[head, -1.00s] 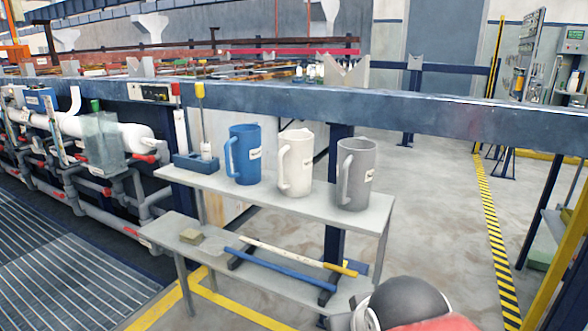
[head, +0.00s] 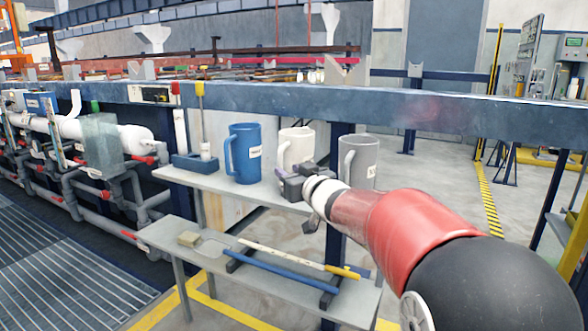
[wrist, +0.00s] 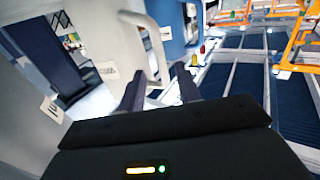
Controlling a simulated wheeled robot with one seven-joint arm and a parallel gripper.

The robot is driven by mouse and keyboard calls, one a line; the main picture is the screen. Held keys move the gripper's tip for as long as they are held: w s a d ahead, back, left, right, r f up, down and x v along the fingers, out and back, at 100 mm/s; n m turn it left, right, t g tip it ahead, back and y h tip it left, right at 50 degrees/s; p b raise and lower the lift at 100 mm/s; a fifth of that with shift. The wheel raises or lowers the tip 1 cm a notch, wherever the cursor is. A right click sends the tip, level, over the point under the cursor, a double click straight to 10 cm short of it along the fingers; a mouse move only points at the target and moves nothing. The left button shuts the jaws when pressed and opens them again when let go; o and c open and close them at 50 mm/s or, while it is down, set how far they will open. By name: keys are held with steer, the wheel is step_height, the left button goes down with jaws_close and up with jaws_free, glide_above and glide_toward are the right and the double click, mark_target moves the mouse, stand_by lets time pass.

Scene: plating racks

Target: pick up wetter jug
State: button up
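Three jugs stand in a row on the upper shelf: a blue jug (head: 244,152), a white jug (head: 299,143) and a grey jug (head: 364,158). Each has a small label, too small to read here. My gripper (head: 288,184) is in front of the white jug's lower part and hides it. In the wrist view my gripper (wrist: 159,88) has its two dark fingers apart. The white jug's handle (wrist: 153,42) shows between and beyond them; I cannot tell whether they touch it. The blue jug (wrist: 172,25) is behind.
The narrow grey shelf (head: 222,184) also holds a blue holder (head: 196,162) at its left end.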

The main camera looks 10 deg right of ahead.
mark_target(282, 166)
steer(key=x, duration=0.5)
steer(key=shift+w+a, duration=0.1)
steer(key=shift+w, duration=0.05)
steer(key=shift+c, duration=0.3)
jaws_close()
